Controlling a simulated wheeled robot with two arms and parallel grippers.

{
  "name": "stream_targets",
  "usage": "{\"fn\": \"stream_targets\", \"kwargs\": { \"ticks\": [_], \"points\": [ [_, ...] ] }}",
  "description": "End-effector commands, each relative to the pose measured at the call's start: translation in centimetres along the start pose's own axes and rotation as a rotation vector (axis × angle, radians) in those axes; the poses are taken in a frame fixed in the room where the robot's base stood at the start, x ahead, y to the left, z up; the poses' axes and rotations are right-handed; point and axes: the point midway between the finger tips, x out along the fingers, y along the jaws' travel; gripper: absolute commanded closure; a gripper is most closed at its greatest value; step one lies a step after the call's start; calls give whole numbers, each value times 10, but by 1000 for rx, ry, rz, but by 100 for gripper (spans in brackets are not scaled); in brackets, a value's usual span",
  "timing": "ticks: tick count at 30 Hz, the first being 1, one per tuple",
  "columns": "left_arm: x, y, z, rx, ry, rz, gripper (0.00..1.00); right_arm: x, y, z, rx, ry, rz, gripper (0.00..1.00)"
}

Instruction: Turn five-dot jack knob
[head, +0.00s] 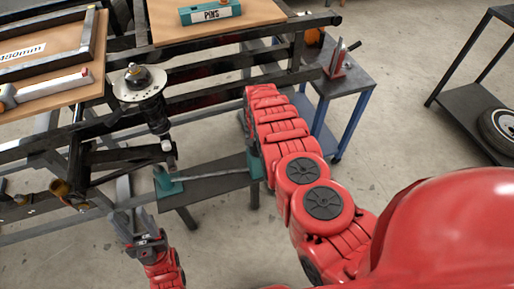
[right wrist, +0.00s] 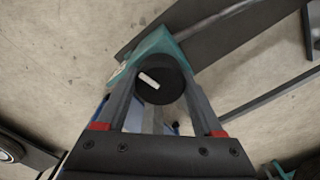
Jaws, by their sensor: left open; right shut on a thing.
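A black round knob (right wrist: 154,88) with a white bar mark sits on a teal block (right wrist: 147,56) in the right wrist view. My right gripper (right wrist: 163,76) has its fingers on either side of the knob and is shut on it. In the head view this teal block (head: 256,166) shows beside my right arm, which hides the knob and gripper. A pale tag (right wrist: 122,64) is on the block; any dots are too small to read. A second teal block (head: 167,183) stands at the left end of a metal bar (head: 212,174). My left gripper (head: 122,219) is open and empty, below left of that block.
The blocks and bar are on a low dark bench (head: 208,189). A suspension strut (head: 140,88) stands on the dark frame behind it. A blue-legged cart (head: 345,80) stands behind my right arm. A rack with a wheel (head: 500,130) is far right.

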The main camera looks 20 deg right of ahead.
Motion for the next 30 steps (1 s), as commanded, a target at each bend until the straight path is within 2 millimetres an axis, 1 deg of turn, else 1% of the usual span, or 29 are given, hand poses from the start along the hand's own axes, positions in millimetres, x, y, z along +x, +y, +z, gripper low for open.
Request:
{"fn": "stream_targets", "kwargs": {
  "ticks": [6, 15, 21, 30],
  "points": [
    [-7, 0, 1, 0, 0, 0, 50, 1, -1, -1, 177, 3, -2, 87],
    [-12, 1, 2, 0, 0, 0, 50, 0, 0, 0, 341, 2, -1, 87],
    [-14, 1, 2, 0, 0, 0, 50, 0, 1, -1, 392, 1, 0, 87],
    [-14, 1, 2, 0, 0, 0, 50, 0, 0, 0, 407, 1, 0, 87]
  ]
}}
